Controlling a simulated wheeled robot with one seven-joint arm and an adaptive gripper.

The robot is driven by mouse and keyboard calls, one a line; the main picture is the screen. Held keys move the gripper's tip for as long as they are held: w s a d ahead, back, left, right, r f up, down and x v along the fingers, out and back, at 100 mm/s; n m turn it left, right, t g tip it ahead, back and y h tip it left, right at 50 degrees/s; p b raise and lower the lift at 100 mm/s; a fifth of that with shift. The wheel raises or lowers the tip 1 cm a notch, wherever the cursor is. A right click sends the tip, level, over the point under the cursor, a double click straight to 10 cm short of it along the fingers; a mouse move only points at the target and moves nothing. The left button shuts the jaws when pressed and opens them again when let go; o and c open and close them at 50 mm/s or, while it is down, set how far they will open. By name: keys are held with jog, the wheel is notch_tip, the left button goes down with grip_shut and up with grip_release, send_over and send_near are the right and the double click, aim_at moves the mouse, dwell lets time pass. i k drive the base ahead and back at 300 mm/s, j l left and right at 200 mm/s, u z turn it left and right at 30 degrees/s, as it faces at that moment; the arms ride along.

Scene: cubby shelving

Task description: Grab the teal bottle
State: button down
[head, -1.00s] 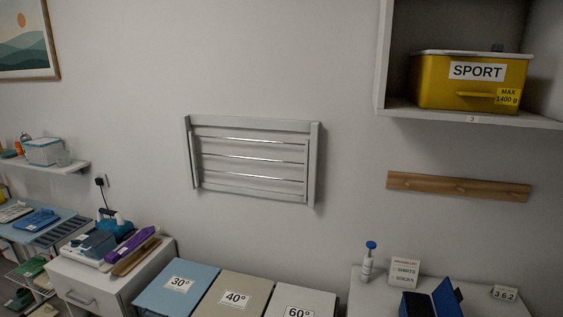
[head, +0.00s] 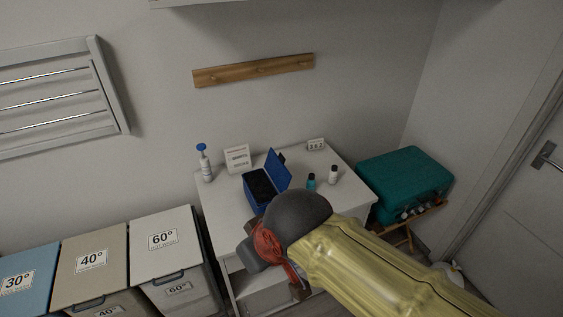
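A small teal bottle (head: 311,182) stands upright on the white table (head: 222,208), right of an open blue case. Its lower part is close to or partly behind the grey rounded joint of my arm. My arm reaches in from the lower right, in front of the table. My gripper (head: 298,289) seems to be the dark part low beneath the red section of my arm. Its fingers cannot be made out, and it is apart from the bottle in the picture.
A white bottle with a dark cap (head: 333,175) stands right of the teal one. The open blue case (head: 261,187), a blue-topped pump bottle (head: 204,163), a sign (head: 237,158) and a number block (head: 315,145) share the table. A teal suitcase (head: 404,180) stands right; hampers (head: 163,240) stand left.

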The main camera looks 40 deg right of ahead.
aim_at(311, 181)
jog(key=z, duration=1.3)
jog(key=i+l+u, duration=0.2)
jog(key=i+u, duration=0.15)
jog(key=i+l+u, duration=0.3)
jog(key=i, duration=0.1)
